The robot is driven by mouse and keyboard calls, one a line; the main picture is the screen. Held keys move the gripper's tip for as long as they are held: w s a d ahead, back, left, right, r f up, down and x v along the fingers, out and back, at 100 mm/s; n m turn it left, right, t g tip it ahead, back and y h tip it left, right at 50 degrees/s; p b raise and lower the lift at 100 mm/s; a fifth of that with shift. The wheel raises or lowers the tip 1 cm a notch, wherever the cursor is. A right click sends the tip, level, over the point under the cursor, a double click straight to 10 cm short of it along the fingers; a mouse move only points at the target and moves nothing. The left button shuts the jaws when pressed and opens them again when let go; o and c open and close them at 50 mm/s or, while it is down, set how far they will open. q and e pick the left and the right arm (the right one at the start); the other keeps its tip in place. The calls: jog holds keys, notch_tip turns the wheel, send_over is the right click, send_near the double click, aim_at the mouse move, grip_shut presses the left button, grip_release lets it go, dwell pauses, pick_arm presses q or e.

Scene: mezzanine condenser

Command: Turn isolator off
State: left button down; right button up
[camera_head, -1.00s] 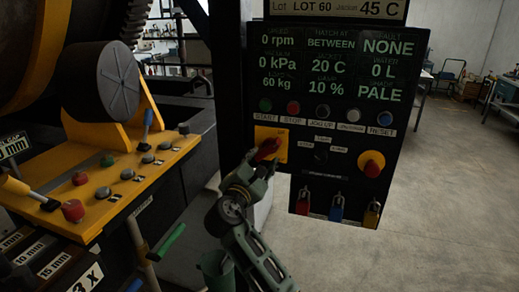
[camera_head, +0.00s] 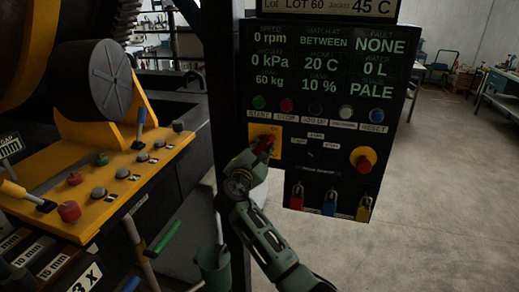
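The isolator is a red rotary handle (camera_head: 265,142) on a yellow plate (camera_head: 277,131), at the left of the black control panel (camera_head: 316,150). My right gripper (camera_head: 259,150) is at the handle, coming from below, and covers part of it. Its fingers overlap the red handle, but they are small and dark, so whether they are closed on it is unclear. The exact angle of the handle is also hard to read. My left gripper is not in view.
Coloured buttons (camera_head: 286,105) line the panel above the handle. A red knob on yellow (camera_head: 363,160) is at right, with padlocks (camera_head: 329,204) below. A yellow console (camera_head: 100,190) with buttons and levers stands left. Open floor (camera_head: 440,200) lies right.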

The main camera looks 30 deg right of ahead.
grip_shut()
jog(key=m+b, duration=0.2)
jog(key=shift+f+b, duration=0.15)
jog(key=shift+b, duration=0.2)
jog(key=m+b, duration=0.6)
jog(key=m, duration=0.1)
jog(key=m+b, duration=0.3)
jog(key=shift+a+r+b, duration=0.1)
jog(key=shift+r+b, duration=0.15)
jog(key=shift+b, duration=0.15)
jog(key=m+b, duration=0.2)
jog(key=m, duration=0.1)
jog(key=shift+r+m+b, duration=0.1)
jog(key=shift+m+b, duration=0.2)
jog(key=shift+b, duration=0.1)
jog(key=shift+r+m+b, duration=0.15)
jog(key=shift+m+b, duration=0.7)
jog(key=shift+m, duration=0.35)
